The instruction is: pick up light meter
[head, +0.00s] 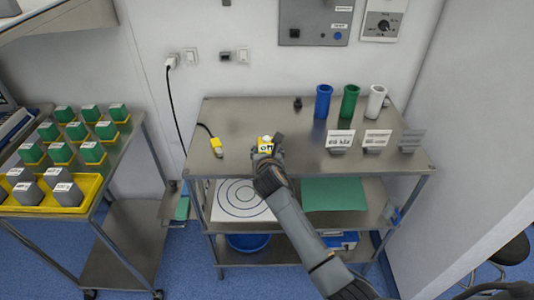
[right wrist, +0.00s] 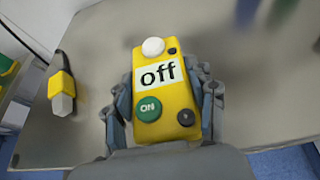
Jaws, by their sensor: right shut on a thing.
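The light meter is a yellow box with a white dome, a display reading "off", a green ON button and small dark knobs. It shows large in the right wrist view (right wrist: 160,92) and small in the head view (head: 265,142), over the left part of the steel table's top. My right gripper (head: 268,153) is shut on it. In the right wrist view the fingers of the right gripper (right wrist: 160,105) press on its left and right sides. I cannot tell whether the meter touches the tabletop. My left gripper is not in view.
A cart with green blocks (head: 92,152) stands left.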

